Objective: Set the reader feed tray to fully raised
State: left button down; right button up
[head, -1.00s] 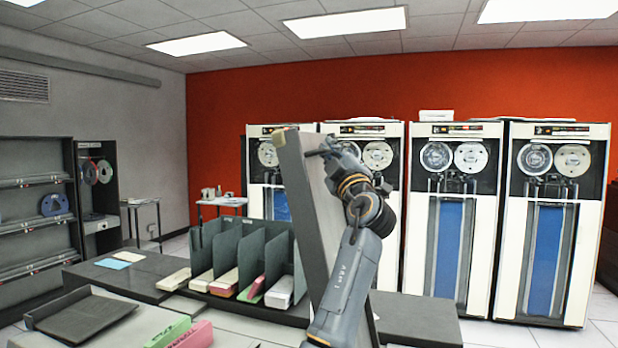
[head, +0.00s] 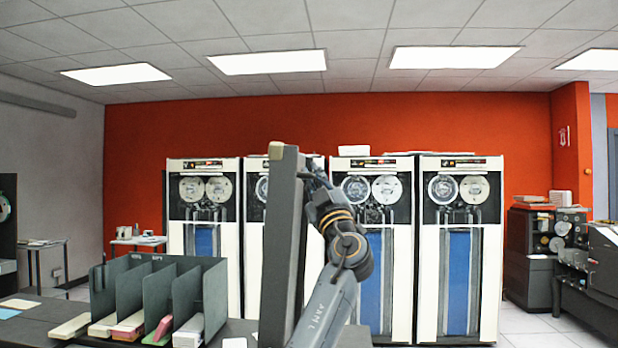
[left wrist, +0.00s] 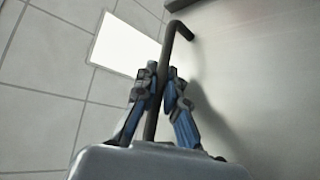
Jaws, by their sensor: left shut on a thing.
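The reader feed tray (head: 284,245) appears in the head view as a tall grey panel seen almost edge-on, standing close to upright. A dark bent handle bar (left wrist: 182,32) sticks out from its pale face in the left wrist view. My left gripper (left wrist: 161,78) is shut on this handle, with one finger on each side of the bar. In the head view my left gripper (head: 312,180) is at the panel's right side near its top, partly hidden by the wrist. The tray's hinge end is out of view. My right gripper is not in view.
A dark divided card rack (head: 160,295) stands on the desk left of the tray, with card decks in its slots. Tape cabinets (head: 459,260) line the red back wall. Open floor (head: 535,330) shows at the lower right.

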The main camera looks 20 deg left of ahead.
pick_arm(q)
jog(key=shift+a, duration=0.1)
jog(key=c, duration=1.7)
grip_release()
jog(key=shift+s+f, duration=0.1)
jog(key=v, duration=1.1)
jog(key=shift+s+d+f, duration=0.2)
jog(key=shift+f, duration=0.05)
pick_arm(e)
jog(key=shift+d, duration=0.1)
